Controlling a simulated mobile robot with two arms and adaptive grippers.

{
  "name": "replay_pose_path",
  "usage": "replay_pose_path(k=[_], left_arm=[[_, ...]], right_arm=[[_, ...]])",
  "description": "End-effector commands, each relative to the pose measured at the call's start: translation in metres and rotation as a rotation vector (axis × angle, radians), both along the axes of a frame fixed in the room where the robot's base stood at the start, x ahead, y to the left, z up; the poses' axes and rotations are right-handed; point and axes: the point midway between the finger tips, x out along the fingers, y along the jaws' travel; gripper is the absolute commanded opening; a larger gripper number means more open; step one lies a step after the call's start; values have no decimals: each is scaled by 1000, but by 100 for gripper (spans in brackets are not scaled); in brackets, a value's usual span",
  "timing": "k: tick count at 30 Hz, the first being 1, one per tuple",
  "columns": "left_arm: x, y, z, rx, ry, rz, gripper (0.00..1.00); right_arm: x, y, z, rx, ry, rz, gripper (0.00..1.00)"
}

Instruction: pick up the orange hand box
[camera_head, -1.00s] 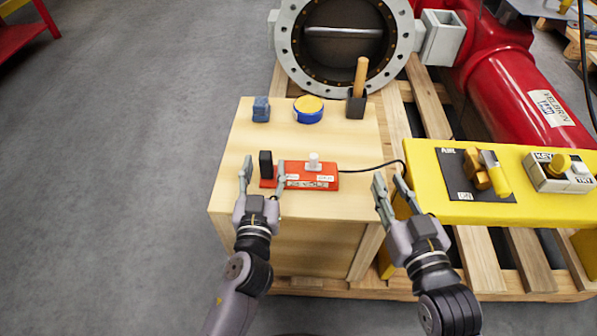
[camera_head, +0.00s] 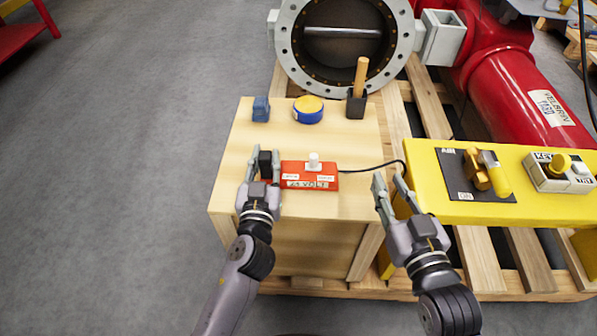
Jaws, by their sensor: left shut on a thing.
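The orange hand box (camera_head: 309,175) lies on the light wooden crate top (camera_head: 240,140). It has a white knob on top, white labels and a "VOLT" marking, and a black cable runs from its right side. My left gripper (camera_head: 265,160) is at the left end of the box, shut on the black part (camera_head: 265,164) that stands there. One finger is left of that part and the other is right of it, close to the box's left end. My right gripper (camera_head: 390,183) is open and empty, between the crate and the yellow bench, right of the box.
A blue block (camera_head: 261,109), a blue and yellow round tin (camera_head: 309,109) and a black holder (camera_head: 356,104) with a wooden handle stand at the back of the crate. The yellow bench (camera_head: 430,190) with a lever and key switch is at right. The flanged valve (camera_head: 343,40) is behind.

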Motion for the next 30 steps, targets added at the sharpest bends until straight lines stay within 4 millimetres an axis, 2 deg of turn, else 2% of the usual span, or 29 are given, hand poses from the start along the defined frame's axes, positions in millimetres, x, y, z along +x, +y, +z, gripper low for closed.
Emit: replay_pose_path(k=[6, 23, 26, 30], left_arm=[[0, 0, 0, 0, 0, 0, 0], [0, 0, 1, -2, -2, -1, 0], [0, 0, 5, -2, -4, 0, 0], [0, 0, 24, -4, -7, 0, 0]], right_arm=[[0, 0, 0, 0, 0, 0, 24], [0, 0, 0, 0, 0, 0, 24], [0, 0, 0, 0, 0, 0, 24], [0, 0, 0, 0, 0, 0, 24]])
